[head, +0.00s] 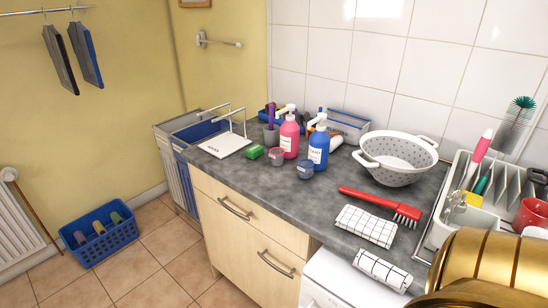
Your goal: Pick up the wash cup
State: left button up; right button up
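I cannot tell for sure which thing is the wash cup. A red mug (531,214) stands at the right edge, by the dish rack (449,214), and is partly cut off by the frame. A small grey cup (271,134) with a purple-handled tool in it stands on the counter, left of the pink bottle (289,136). A small pink-lidded jar (277,157) and a small blue jar (305,169) stand in front of the bottles. Neither gripper can be made out in the head view.
The dark counter (335,183) also holds a blue bottle (319,146), a white colander (397,157), a red brush (380,204) and a checked cloth (367,225). A large gold rounded shape blocks the lower right. A blue basket (103,234) sits on the open tiled floor.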

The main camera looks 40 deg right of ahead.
aim_at(306, 169)
jog(key=j+u, duration=0.1)
jog(key=j, duration=0.35)
jog(key=i+j+u, duration=0.1)
jog(key=j, duration=0.4)
jog(key=i+j+u, duration=0.15)
jog(key=j, duration=0.3)
jog(key=i+j, duration=0.15)
jog(key=i, duration=0.2)
jog(key=i+j+z, duration=0.1)
jog(key=i, duration=0.3)
jog(key=i+j, duration=0.3)
jog(key=i+l+z, duration=0.1)
jog(key=i+z, duration=0.75)
jog(key=i+j+z, duration=0.15)
jog(key=i+z, duration=0.3)
jog(key=i+j+z, duration=0.25)
jog(key=z, duration=0.15)
jog(key=i+l+z, duration=0.2)
jog(key=z, duration=0.25)
jog(key=i+z, duration=0.6)
jog(key=z, duration=0.25)
jog(key=i+z, duration=0.3)
jog(key=z, duration=0.15)
